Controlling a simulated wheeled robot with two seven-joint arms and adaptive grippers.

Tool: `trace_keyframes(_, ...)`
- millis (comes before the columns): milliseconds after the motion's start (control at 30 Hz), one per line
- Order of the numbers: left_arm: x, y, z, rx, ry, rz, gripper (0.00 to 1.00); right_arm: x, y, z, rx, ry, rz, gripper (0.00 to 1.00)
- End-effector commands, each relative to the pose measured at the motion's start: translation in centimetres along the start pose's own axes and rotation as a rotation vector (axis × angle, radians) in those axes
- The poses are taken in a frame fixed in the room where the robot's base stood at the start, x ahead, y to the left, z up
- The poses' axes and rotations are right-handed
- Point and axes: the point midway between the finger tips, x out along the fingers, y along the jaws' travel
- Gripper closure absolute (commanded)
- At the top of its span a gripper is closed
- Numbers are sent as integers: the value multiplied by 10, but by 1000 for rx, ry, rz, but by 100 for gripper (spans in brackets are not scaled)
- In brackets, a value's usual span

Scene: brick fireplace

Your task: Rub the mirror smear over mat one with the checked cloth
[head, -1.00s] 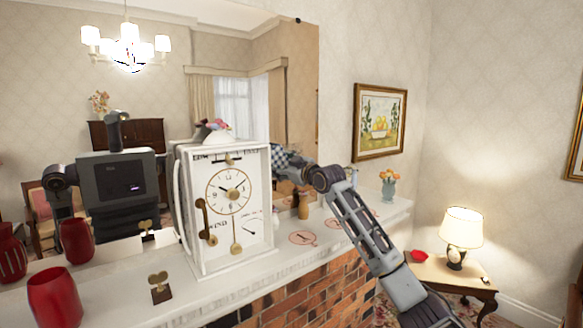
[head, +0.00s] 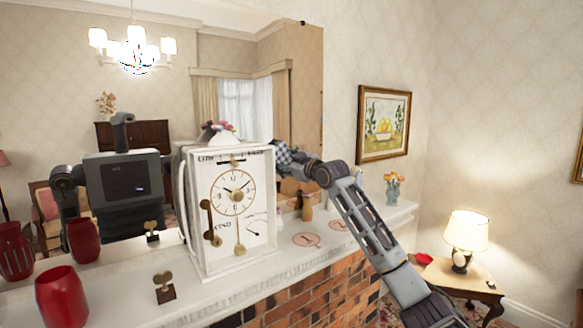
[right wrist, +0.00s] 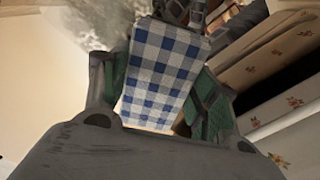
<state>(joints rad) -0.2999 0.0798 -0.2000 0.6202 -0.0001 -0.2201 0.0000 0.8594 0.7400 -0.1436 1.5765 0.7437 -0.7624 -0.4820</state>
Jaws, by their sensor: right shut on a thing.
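The blue-and-white checked cloth (head: 283,153) is in my right gripper (head: 291,160), in front of the mirror (head: 300,90) and just right of the clock's top. The right wrist view shows the cloth (right wrist: 160,70) spread between the green-lined fingers of my right gripper (right wrist: 165,85), which is shut on it. A whitish-grey smear (right wrist: 95,22) shows behind the cloth there. I cannot tell whether the cloth touches the glass. Mat one (head: 306,240), a round pinkish disc marked 1, lies on the mantel, below and right of the cloth. My left gripper is not in view.
A tall white clock (head: 232,215) stands on the mantel (head: 215,292) close left of my right gripper. Red vases (head: 62,298) and a small brass ornament (head: 163,287) stand left. A second disc (head: 338,225) and a flower vase (head: 392,190) are right.

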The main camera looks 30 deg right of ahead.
Motion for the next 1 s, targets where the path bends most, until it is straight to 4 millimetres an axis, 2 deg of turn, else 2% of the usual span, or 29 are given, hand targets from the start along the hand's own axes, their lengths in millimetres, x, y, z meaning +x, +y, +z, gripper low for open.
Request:
trace_keyframes(467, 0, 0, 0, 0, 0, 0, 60, 0, 4, 2, 1, 0, 1, 59)
trace_keyframes(1000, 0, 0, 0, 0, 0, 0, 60, 1, 32, 20, 3, -1, 1, 59)
